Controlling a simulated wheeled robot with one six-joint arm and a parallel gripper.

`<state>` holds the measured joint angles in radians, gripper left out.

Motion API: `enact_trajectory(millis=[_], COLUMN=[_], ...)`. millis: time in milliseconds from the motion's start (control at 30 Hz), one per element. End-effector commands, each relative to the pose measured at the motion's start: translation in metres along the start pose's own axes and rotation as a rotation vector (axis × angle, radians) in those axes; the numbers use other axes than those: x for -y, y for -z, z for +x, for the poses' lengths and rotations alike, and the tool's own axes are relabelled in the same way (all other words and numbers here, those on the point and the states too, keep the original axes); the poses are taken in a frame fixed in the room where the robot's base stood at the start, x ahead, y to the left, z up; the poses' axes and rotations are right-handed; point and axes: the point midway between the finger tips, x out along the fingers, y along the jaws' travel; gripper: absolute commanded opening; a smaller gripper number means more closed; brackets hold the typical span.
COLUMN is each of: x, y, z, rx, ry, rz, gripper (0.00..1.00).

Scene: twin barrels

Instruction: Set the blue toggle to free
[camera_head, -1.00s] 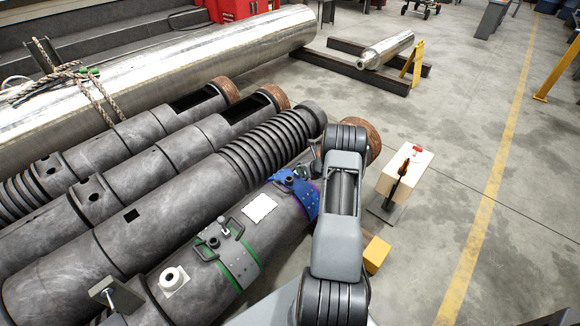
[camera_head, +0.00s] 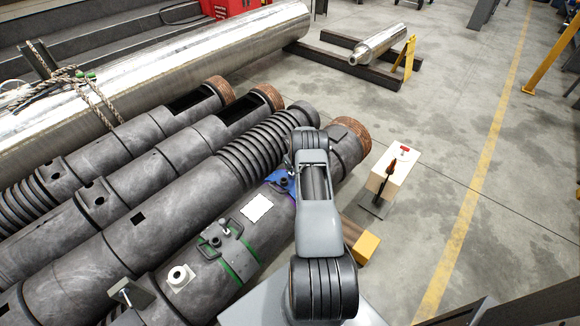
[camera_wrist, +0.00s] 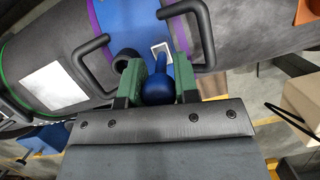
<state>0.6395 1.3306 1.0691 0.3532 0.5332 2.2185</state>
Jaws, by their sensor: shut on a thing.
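The blue toggle (camera_wrist: 158,90) has a round blue knob and a stem leading toward a small white-framed slot. It stands on a blue band (camera_wrist: 128,17) with purple edges around a dark grey barrel. My gripper (camera_wrist: 158,76) has green fingers on both sides of the toggle and is shut on it. In the head view the blue band (camera_head: 276,180) shows only as a small patch. My arm hides the toggle and most of the gripper there. I cannot read any marking for free.
Two black handles (camera_wrist: 92,62) flank the toggle, close to my fingers, with a dark round fitting (camera_wrist: 126,60) beside them. A white label (camera_head: 257,207) and a green-edged clamp (camera_head: 224,250) sit along the barrel. A pale box (camera_head: 398,167) stands right on open floor.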

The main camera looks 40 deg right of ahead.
Motion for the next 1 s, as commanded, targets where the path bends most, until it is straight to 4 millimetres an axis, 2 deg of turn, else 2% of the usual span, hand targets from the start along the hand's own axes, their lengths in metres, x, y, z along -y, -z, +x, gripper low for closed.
enact_trajectory(millis=[667, 700, 800, 1000], x=[0.0040, 0.0039, 0.0038, 0.0037], y=[-0.0006, -0.0007, -0.0006, -0.0002], z=[-0.0002, -0.0002, -0.0001, -0.0003], rx=[-0.038, -0.038, -0.038, -0.039], ry=[0.011, 0.011, 0.010, 0.009], rz=[0.006, 0.006, 0.006, 0.006], gripper=[0.00, 0.30, 0.39, 0.40])
